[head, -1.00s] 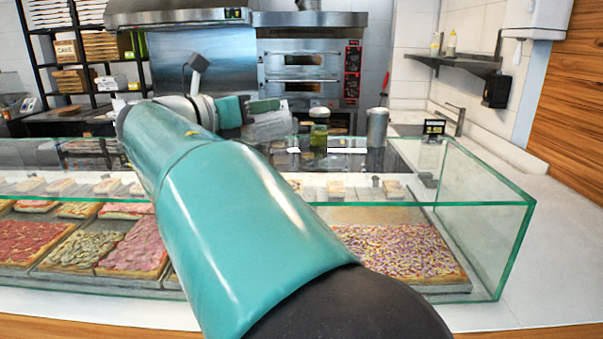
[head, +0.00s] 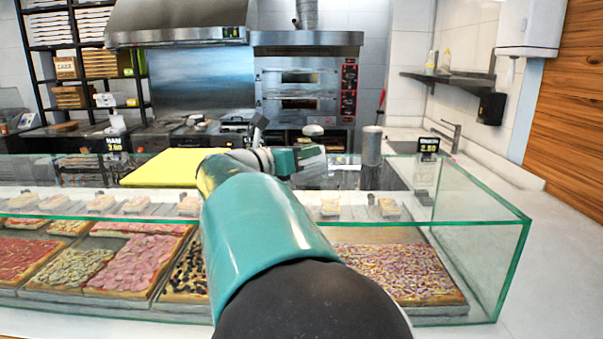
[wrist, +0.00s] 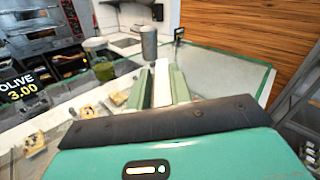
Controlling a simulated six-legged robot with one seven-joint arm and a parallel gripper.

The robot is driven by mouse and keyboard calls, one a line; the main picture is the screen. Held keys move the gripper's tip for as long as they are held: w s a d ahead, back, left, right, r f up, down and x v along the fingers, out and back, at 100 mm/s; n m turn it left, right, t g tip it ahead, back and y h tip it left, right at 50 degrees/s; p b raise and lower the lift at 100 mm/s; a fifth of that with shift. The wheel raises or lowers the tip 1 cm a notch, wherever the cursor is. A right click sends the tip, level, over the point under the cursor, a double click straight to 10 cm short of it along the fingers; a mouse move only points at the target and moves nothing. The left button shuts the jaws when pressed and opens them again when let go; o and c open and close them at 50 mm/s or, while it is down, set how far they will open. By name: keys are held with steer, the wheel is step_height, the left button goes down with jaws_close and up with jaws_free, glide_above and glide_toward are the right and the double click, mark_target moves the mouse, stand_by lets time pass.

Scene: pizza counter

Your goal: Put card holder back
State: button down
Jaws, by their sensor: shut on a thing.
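My gripper (head: 310,156) is above the glass display case, right of the picture's middle in the head view. In the wrist view its two green-padded fingers (wrist: 160,86) are shut on a narrow pale thing (wrist: 161,80), which I take for the card holder. Most of it is hidden by the fingers, and no writing on it shows. A black price card (head: 428,147) stands at the right end of the case; it also shows in the wrist view (wrist: 179,33). A HAM card (head: 115,143) stands at the left. An OLIVE card (wrist: 18,88) shows at the wrist view's left edge.
The glass case (head: 480,255) holds several pizza trays and spans the front. A grey canister (head: 372,146) stands behind my gripper. A green jar (wrist: 103,67) stands left of the canister. A yellow board (head: 160,172) lies at left. The white counter (head: 545,215) at right is clear.

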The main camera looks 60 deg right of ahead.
mark_target(310, 173)
steer(key=shift+d+f, duration=0.3)
steer(key=shift+f, duration=0.05)
steer(key=f, duration=0.1)
steer(key=d+f, duration=0.1)
steer(key=f, duration=0.1)
steer(key=shift+s+d+f, duration=0.25)
steer(key=shift+s+f, duration=0.05)
steer(key=shift+f, duration=0.5)
steer(key=shift+a, duration=0.1)
steer(key=shift+f, duration=0.15)
steer(key=c, duration=1.3)
jaws_free()
